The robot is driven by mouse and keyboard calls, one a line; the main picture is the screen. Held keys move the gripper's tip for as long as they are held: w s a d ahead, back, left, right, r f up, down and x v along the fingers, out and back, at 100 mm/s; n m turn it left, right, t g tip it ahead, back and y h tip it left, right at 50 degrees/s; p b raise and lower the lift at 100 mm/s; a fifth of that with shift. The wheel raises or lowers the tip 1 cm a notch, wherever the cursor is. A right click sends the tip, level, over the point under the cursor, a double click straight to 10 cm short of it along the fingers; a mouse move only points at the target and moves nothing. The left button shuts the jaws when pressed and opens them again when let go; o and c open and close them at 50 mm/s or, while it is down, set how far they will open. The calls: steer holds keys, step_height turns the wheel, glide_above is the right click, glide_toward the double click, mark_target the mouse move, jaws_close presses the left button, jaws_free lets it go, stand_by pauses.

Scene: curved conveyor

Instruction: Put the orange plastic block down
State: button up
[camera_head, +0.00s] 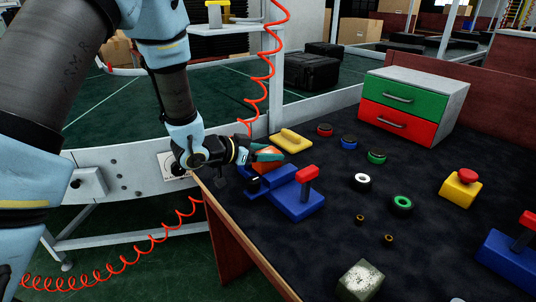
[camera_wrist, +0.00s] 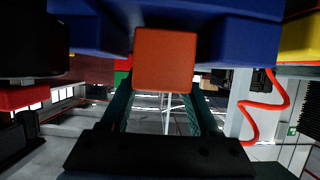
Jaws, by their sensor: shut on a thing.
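The orange plastic block (camera_head: 265,164) is between the fingers of my gripper (camera_head: 268,155) at the left edge of the dark table. In the wrist view the orange block (camera_wrist: 163,58) shows its square face between the two dark fingers. My gripper is shut on it. A blue fixture with a red-topped lever (camera_head: 300,203) stands just in front of the block, and its blue body (camera_wrist: 238,35) fills the top of the wrist view. I cannot tell whether the block touches the fixture or the table.
A yellow piece (camera_head: 290,140) lies just behind my gripper. Several coloured rings (camera_head: 362,182) are spread over the table (camera_head: 330,235). A green-and-red drawer box (camera_head: 411,104) stands at the back. A yellow button box (camera_head: 460,188) and a grey cube (camera_head: 361,280) are further right.

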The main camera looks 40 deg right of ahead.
steer(key=shift+f, duration=0.3)
